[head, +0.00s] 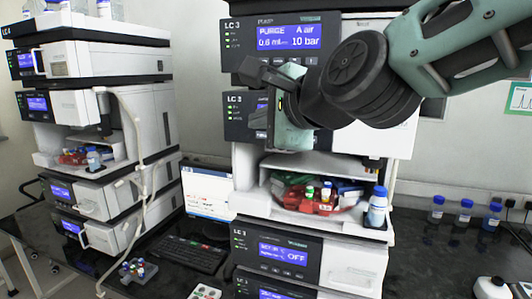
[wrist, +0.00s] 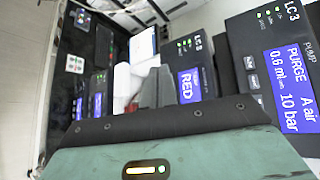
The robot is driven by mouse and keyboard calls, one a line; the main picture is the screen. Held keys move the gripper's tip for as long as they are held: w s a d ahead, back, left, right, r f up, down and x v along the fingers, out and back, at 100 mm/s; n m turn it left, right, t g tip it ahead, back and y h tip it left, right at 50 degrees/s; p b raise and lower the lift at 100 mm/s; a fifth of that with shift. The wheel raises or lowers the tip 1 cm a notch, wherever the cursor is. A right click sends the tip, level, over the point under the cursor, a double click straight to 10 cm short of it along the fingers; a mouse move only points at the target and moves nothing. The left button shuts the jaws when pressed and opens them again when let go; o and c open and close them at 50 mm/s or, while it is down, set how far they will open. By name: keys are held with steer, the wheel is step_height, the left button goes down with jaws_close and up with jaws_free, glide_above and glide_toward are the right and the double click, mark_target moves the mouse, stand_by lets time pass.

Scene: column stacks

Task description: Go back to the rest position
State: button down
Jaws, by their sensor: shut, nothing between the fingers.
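My gripper (head: 254,72) is raised in front of the LC3 column stack, at the upper middle of the head view. My green and black arm reaches in from the upper right. In the wrist view the grey fingers (wrist: 158,88) are together with nothing between them. The LC3 pump unit (head: 290,38) reads PURGE, A air, 10 bar; it also shows at the right of the wrist view (wrist: 283,85). My gripper hides part of the unit below it. I cannot tell from the head view how close the fingers are to the stack's front.
An open shelf (head: 258,200) below holds a red tray with vials and a blue-capped bottle (head: 377,208). Another stack (head: 95,60) stands at left, with a pale tube. A keyboard (head: 183,252), vial rack (head: 137,270) and several blue-capped bottles (head: 464,212) are on the dark bench.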

steer(key=s+d+f+n+g+h+b, duration=0.2)
steer(key=s+d+f+n+g, duration=0.15)
steer(key=s+f+n, duration=0.55)
steer(key=s+d+f+n+g+h+b, duration=0.15)
steer(key=s+f+n+g, duration=0.3)
steer(key=f, duration=0.85)
steer(key=s+d+f+n+g+h+b, duration=0.1)
steer(key=s+d+f+n+g+h, duration=0.2)
steer(key=s+d+f+n, duration=0.5)
steer(key=s+d+h, duration=0.1)
steer(key=s+d, duration=0.1)
steer(key=shift+s+f+n+g, duration=0.3)
steer(key=shift+s+n+g, duration=0.05)
steer(key=shift+s+g, duration=0.05)
steer(key=shift+a, duration=0.1)
stand_by(0.5)
